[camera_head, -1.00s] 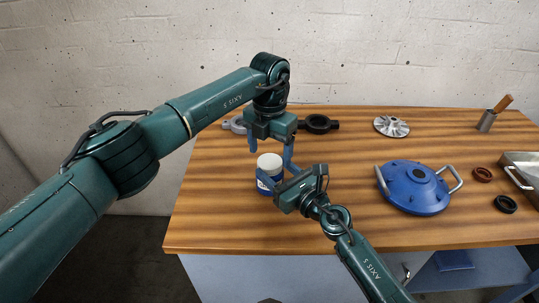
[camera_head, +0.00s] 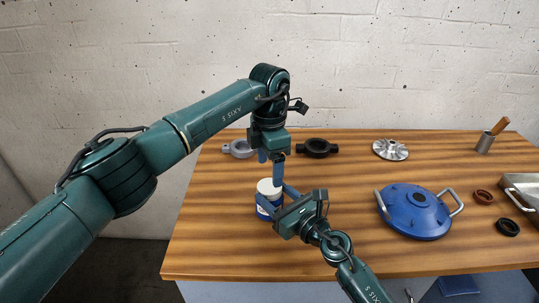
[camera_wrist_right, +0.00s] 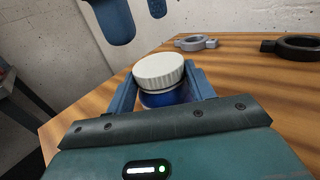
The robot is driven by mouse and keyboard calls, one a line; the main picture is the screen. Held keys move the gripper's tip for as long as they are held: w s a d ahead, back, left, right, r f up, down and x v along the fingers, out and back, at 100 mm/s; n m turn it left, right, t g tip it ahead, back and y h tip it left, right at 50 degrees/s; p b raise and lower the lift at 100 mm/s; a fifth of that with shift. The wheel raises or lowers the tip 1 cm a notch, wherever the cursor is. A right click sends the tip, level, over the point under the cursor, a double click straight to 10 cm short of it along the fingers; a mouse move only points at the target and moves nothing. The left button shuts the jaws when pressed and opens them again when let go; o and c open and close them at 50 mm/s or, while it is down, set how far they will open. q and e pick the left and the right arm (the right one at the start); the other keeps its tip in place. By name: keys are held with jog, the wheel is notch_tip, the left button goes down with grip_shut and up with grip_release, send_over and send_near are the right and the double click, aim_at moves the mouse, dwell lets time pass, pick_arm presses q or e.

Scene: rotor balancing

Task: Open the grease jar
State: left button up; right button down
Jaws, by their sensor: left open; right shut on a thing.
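The grease jar is a blue jar (camera_head: 265,208) with a white ribbed lid (camera_head: 268,187), upright near the left front of the wooden bench. The lid is on it and also shows in the right wrist view (camera_wrist_right: 158,70). My right gripper (camera_head: 272,207) is shut around the blue body from the front right, below the lid. My left gripper (camera_head: 271,168) points down just above the lid, open and empty. Its fingers also show above and apart from the lid in the right wrist view (camera_wrist_right: 138,18). One finger overlaps the lid's edge in the head view.
Behind the jar lie a grey ring clamp (camera_head: 238,149) and a black one (camera_head: 317,148). The bench centre is clear.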

aim_at(269, 186)
pick_arm(q)
jog(key=shift+f, duration=2.7)
jog(key=shift+c, duration=0.3)
jog(key=c, duration=0.9)
jog(key=n, duration=0.7)
jog(key=shift+c, duration=0.2)
jog(key=o, duration=1.1)
jog(key=shift+c, duration=0.2)
